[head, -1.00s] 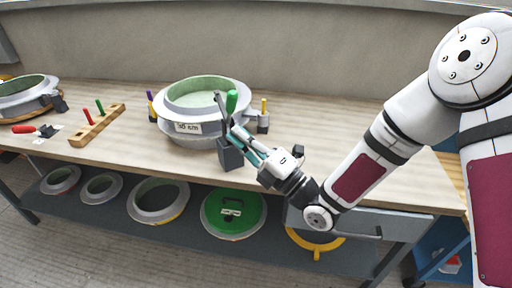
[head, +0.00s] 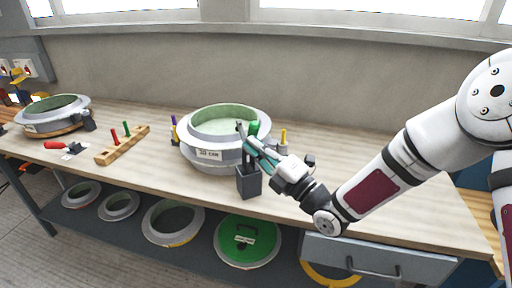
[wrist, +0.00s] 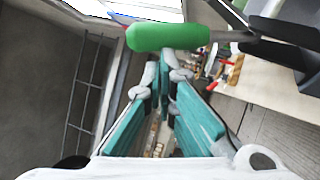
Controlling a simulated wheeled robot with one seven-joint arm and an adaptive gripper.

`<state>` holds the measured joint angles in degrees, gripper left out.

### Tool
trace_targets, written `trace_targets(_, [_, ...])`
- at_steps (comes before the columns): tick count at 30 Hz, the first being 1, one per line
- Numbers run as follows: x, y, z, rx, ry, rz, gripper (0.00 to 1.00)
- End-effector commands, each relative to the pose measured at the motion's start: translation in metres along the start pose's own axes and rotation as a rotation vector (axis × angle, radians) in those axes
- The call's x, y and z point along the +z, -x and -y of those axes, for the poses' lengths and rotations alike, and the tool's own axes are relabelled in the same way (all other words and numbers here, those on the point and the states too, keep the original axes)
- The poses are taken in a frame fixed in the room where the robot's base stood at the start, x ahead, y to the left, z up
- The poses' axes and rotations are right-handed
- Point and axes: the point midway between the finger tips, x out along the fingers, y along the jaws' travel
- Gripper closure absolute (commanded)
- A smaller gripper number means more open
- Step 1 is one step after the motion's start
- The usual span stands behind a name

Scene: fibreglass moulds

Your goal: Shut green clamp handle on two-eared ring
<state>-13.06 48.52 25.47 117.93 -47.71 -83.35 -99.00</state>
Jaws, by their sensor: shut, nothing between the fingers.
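The large grey ring mould (head: 230,150) with a green inside and a size label stands on the bench in the head view. The green clamp handle (head: 253,128) is at its front right edge, leaning toward the ring. In the wrist view the handle (wrist: 168,37) lies across the picture just beyond my fingertips, on a dark metal arm. My gripper (head: 244,133) is shut and empty, beside the handle; its fingers also show in the wrist view (wrist: 165,75). I cannot tell whether they touch the handle. The ring's ears are not clear.
A dark grey block (head: 249,183) stands below my gripper. Purple (head: 174,122) and yellow (head: 283,136) handles flank the ring. A wooden rack (head: 123,146) with red and green pegs and another ring (head: 52,113) are to the left. Bench at right is mostly clear.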

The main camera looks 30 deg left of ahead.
Motion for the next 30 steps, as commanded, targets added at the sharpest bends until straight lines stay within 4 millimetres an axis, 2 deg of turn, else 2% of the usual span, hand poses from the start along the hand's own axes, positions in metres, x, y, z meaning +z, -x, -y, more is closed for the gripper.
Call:
trace_targets(1, [0.0,-0.005,-0.009,-0.031,-0.008,-0.002,1.0])
trace_targets(3, [0.002,-0.011,-0.012,-0.085,-0.031,-0.003,1.0])
trace_targets(7, [0.008,-0.021,-0.014,-0.175,-0.068,0.0,1.0])
trace_targets(12, [0.014,-0.03,-0.011,-0.194,-0.081,0.002,1.0])
trace_targets(30, [0.015,-0.034,-0.013,-0.191,-0.08,0.002,1.0])
